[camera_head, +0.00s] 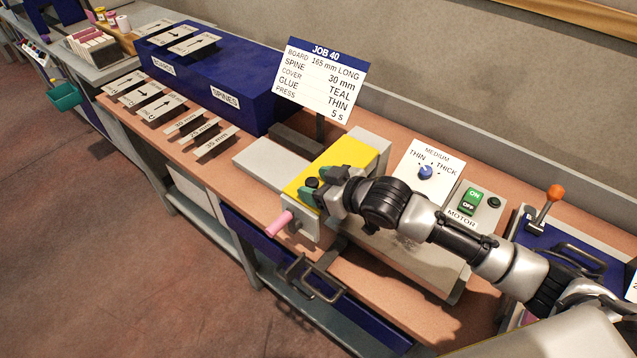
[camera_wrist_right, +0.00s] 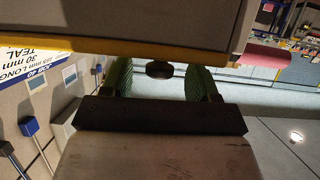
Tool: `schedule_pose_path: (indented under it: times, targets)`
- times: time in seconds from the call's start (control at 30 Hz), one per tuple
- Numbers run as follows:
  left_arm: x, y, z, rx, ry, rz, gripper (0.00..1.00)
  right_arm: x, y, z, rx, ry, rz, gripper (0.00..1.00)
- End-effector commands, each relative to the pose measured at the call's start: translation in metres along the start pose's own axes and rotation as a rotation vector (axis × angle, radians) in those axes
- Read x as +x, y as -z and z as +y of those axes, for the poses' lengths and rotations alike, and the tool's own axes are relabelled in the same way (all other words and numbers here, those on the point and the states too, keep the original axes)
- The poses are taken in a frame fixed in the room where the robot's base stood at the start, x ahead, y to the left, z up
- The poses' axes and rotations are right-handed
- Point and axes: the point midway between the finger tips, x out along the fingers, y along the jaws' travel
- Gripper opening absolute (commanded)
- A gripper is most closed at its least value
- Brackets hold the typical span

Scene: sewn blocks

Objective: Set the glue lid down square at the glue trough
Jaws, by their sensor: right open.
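The yellow glue lid (camera_head: 352,157) lies flat on top of the grey glue trough (camera_head: 306,221), roughly in line with its sides. My wrist hides its near right part. A dark round knob (camera_head: 312,183) stands on the lid; it also shows in the right wrist view (camera_wrist_right: 158,69). My right gripper (camera_head: 317,185) is open, its green-padded fingers on either side of the knob. In the right wrist view gaps show between the knob and both fingers (camera_wrist_right: 160,80). My left gripper is not in view.
A job card (camera_head: 321,78) stands behind the trough. A dial panel (camera_head: 428,172) and a motor switch box (camera_head: 474,208) sit to its right. A pink handle (camera_head: 279,224) sticks out at the trough's front left. A blue box (camera_head: 205,75) stands at the back left.

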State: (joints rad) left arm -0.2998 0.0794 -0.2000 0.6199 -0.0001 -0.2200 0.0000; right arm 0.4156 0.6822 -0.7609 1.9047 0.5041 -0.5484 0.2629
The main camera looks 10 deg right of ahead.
Motion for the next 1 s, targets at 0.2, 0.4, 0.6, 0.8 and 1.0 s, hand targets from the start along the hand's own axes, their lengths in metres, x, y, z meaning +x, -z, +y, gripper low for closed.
schedule_pose_path:
  times: [0.2,0.4,0.6,0.8,1.0]
  targets:
    - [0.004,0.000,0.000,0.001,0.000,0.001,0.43,-0.012,-0.002,0.000,-0.001,0.000,-0.001,0.60]
    - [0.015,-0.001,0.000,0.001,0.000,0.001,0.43,-0.051,-0.004,0.000,-0.004,-0.001,-0.002,0.60]
    - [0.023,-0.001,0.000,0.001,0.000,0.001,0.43,-0.088,-0.004,0.000,-0.002,-0.001,-0.004,0.60]
    - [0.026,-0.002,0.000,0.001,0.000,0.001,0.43,-0.106,-0.001,0.000,0.000,0.000,-0.001,0.60]
    - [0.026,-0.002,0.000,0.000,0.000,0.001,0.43,-0.108,0.000,0.000,0.000,0.001,0.000,0.60]
